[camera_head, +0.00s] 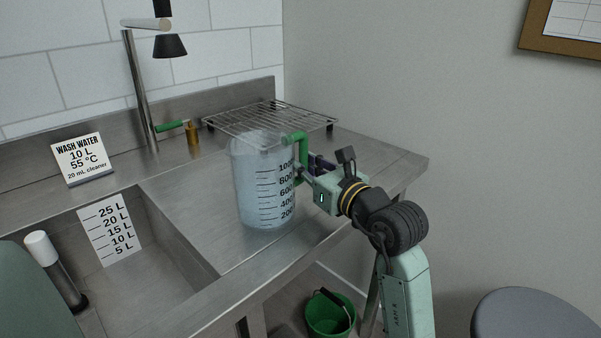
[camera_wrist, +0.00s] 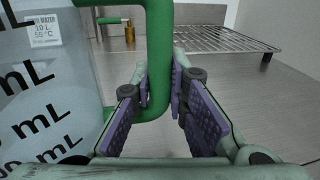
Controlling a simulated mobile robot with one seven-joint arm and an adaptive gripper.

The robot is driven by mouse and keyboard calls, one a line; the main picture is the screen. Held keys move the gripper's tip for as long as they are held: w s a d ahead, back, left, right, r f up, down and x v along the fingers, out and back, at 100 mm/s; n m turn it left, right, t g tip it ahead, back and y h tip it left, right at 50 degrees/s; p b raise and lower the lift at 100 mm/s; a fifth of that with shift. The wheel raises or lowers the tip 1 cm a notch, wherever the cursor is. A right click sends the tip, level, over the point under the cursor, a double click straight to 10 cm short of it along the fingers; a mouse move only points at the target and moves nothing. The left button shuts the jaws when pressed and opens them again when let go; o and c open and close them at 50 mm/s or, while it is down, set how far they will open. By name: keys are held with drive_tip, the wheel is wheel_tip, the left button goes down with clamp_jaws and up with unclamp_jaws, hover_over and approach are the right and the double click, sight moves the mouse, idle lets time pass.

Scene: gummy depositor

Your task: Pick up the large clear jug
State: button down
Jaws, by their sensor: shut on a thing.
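The large clear jug (camera_head: 262,190) stands upright at the right part of the steel counter, with black volume marks and a green handle (camera_head: 297,143) on its right side. My gripper (camera_head: 308,172) is at the handle, to the right of the jug. In the wrist view the jug's marked wall (camera_wrist: 45,95) fills the left side. There the green handle (camera_wrist: 160,60) runs down between the purple finger pads of my gripper (camera_wrist: 160,92), which are shut on it. Whether the jug's base touches the counter is hard to tell.
A wire rack (camera_head: 270,118) lies behind the jug. The sink (camera_head: 150,265) is to the left, with a wash water sign (camera_head: 82,158) and a tap (camera_head: 140,90) behind it. A green bucket (camera_head: 330,313) stands below, and a grey round stool (camera_head: 535,315) is at right.

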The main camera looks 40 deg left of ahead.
wheel_tip(320, 180, up, 26)
drive_tip(key=b, duration=0.1)
drive_tip(key=shift+r, duration=0.2)
drive_tip(key=c, duration=2.1)
unclamp_jaws()
clamp_jaws()
